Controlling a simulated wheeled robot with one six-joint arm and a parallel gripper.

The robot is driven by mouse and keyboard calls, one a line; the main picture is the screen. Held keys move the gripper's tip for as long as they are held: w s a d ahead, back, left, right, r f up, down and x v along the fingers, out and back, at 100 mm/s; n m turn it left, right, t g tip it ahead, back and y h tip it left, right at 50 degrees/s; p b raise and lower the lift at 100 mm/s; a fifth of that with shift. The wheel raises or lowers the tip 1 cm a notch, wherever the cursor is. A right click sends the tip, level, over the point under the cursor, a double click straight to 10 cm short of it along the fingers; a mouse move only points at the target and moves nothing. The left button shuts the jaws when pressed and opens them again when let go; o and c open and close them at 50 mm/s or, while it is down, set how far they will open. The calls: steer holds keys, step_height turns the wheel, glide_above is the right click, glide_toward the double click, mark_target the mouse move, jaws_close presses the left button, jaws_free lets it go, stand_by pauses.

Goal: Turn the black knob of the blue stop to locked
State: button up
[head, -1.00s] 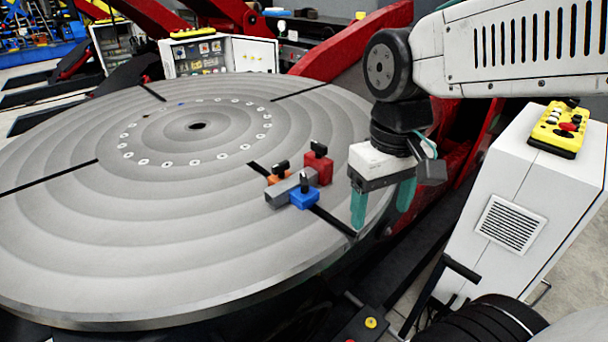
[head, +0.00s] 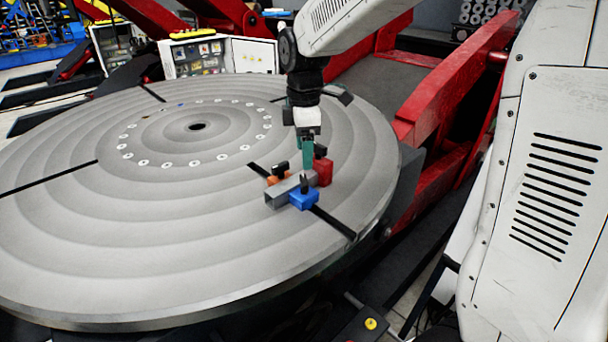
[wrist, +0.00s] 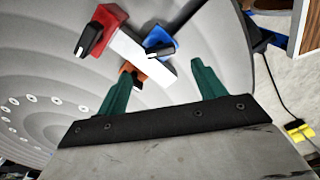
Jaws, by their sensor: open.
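The blue stop (head: 304,200) sits on the round grey turntable (head: 90,235), beside a grey bar (head: 282,191). Its black knob (head: 304,184) stands on top; in the wrist view the knob (wrist: 160,52) shows as a black bar across the blue stop (wrist: 163,38). I cannot tell from this whether it is locked. My gripper (head: 307,168) is just above and behind the blue stop in the head view. In the wrist view my gripper (wrist: 158,78) has its two green fingers wide apart and empty, with the blue stop ahead between and beyond the tips.
A red stop (head: 325,172) and an orange stop (head: 272,181), each with a black knob, stand close around the grey bar. A red frame (head: 440,100) rises behind the turntable. The turntable's left and front are clear.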

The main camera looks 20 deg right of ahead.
mark_target(304, 179)
step_height(304, 179, down, 8)
steer(key=shift+r, duration=0.25)
steer(key=c, duration=1)
